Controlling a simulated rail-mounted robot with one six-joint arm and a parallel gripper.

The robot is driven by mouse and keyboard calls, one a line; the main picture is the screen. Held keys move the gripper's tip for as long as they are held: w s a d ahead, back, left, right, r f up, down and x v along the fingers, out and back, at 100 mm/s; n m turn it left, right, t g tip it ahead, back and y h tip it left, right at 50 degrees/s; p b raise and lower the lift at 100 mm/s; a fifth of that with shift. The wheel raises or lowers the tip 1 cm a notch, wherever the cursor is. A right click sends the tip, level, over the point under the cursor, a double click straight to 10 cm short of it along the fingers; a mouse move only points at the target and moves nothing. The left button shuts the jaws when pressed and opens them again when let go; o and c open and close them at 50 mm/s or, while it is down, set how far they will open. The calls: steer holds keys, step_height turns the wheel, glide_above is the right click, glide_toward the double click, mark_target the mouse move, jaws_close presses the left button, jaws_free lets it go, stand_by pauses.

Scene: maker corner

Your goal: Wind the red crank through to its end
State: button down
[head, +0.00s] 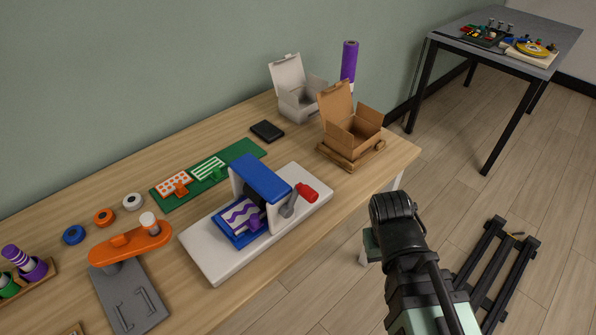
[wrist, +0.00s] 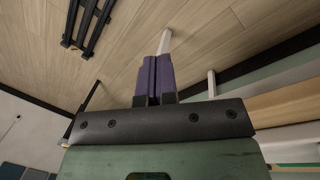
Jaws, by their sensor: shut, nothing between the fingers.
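The red crank knob (head: 307,193) sits at the end of a short grey crank arm (head: 288,208) on the right side of a small press (head: 262,180). The press has a blue top and white sides and stands on a white base board (head: 205,258). A blue tray (head: 228,238) with a purple zigzag piece lies at its front left. My gripper shows in the wrist view as two purple fingers (wrist: 154,80), closed together and empty. In the head view my arm is right of the table, clear of the crank, and the fingertips are hidden.
An open cardboard box (head: 353,135) on a wooden stand and a white box (head: 296,92) stand behind the press. An orange tool (head: 130,243) and a grey plate (head: 130,295) lie at left. A black rack (head: 497,262) lies on the floor at right.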

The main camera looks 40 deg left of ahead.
steer(key=s+a+r+n+t+p, duration=0.8)
steer(key=s+a+r+p, duration=0.4)
steer(key=s+a+r, duration=0.8)
steer(key=t+b, duration=0.3)
steer(key=b, duration=0.5)
glide_toward(305, 195)
steer(key=x, duration=0.7)
steer(key=shift+w+f, duration=0.1)
steer(key=shift+w, duration=0.15)
